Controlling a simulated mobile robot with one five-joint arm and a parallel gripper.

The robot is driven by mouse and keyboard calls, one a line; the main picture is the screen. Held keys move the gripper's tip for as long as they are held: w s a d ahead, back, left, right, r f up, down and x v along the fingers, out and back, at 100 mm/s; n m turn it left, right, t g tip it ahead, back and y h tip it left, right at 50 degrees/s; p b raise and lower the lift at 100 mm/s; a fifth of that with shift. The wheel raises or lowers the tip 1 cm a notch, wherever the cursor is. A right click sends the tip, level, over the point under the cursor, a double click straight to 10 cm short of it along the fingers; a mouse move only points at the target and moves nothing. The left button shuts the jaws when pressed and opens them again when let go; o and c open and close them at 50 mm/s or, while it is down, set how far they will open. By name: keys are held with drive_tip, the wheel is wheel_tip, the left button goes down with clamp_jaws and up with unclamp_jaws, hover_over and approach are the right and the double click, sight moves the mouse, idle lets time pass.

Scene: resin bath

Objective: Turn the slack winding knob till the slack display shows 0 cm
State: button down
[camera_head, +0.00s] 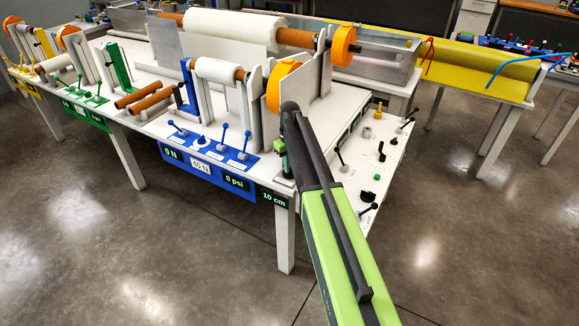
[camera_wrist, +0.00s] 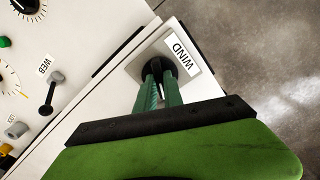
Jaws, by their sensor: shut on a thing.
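The slack winding knob (camera_wrist: 158,65) is a small black round knob on a grey plate, beside a white label reading WIND (camera_wrist: 181,55) in the wrist view. My gripper (camera_wrist: 161,80) is shut on it, one green finger on each side. The fingers cover part of the knob. In the head view my gripper (camera_head: 283,158) points down at the table's front corner, and I cannot make out the knob there. The slack display (camera_head: 273,199), on the front edge just below that corner, reads 10 cm in green digits.
A blue panel (camera_head: 210,150) with several levers stands left of my gripper, with displays reading 0 N, 40 N and 0 psi below it. A white side panel (camera_head: 365,160) with knobs and levers lies to the right. A lever marked WEB (camera_wrist: 52,92) is nearby. Floor in front is clear.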

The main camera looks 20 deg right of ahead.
drive_tip(key=m, duration=0.5)
drive_tip(key=shift+m, duration=0.3)
drive_tip(key=m, duration=0.5)
drive_tip(key=shift+m, duration=0.3)
drive_tip(key=c, duration=1.5)
unclamp_jaws()
drive_tip(key=shift+o, duration=0.2)
wheel_tip(320, 180, up, 17)
drive_tip(key=p, duration=1.7)
drive_tip(key=shift+r, duration=0.2)
